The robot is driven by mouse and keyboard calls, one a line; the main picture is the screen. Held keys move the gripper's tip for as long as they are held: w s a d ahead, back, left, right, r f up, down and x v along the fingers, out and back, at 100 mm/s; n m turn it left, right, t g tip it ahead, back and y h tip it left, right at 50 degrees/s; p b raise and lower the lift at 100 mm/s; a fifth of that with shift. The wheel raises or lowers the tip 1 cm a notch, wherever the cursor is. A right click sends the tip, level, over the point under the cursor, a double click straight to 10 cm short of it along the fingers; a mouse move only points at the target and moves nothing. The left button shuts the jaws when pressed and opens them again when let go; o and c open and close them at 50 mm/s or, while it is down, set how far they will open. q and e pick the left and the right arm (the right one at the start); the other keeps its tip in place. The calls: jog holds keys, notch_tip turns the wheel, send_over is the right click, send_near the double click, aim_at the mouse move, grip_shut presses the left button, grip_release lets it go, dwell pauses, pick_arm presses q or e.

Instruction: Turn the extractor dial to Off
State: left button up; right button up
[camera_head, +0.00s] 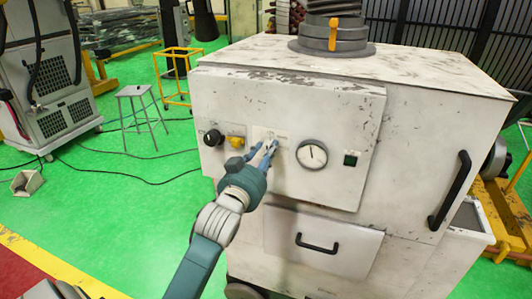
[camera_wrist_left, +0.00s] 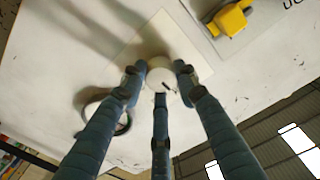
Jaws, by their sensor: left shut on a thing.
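The extractor (camera_head: 420,110) is a worn white cabinet with a control panel (camera_head: 225,90) on its front. The pale round dial (camera_wrist_left: 160,72) sits on a light plate in the left wrist view, with a small dark mark on its face. My left gripper (camera_head: 268,150) reaches the panel from below. In the left wrist view its three blue-grey fingers (camera_wrist_left: 158,84) close around the dial and touch its sides. The fingers hide most of the dial in the head view. The dial's lettering is too small to read. My right gripper is out of view.
Left of the dial are a black knob (camera_head: 213,138) and a yellow switch (camera_head: 236,142). Right of it are a round gauge (camera_head: 311,154) and a dark green switch (camera_head: 351,158). A drawer (camera_head: 325,243) with a black handle is below. A stool (camera_head: 135,91) stands at left.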

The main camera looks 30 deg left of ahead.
pick_arm(q)
jog(key=o, duration=1.2)
jog(key=shift+f, duration=0.1)
jog(key=shift+c, duration=0.2)
jog(key=v, duration=1.2)
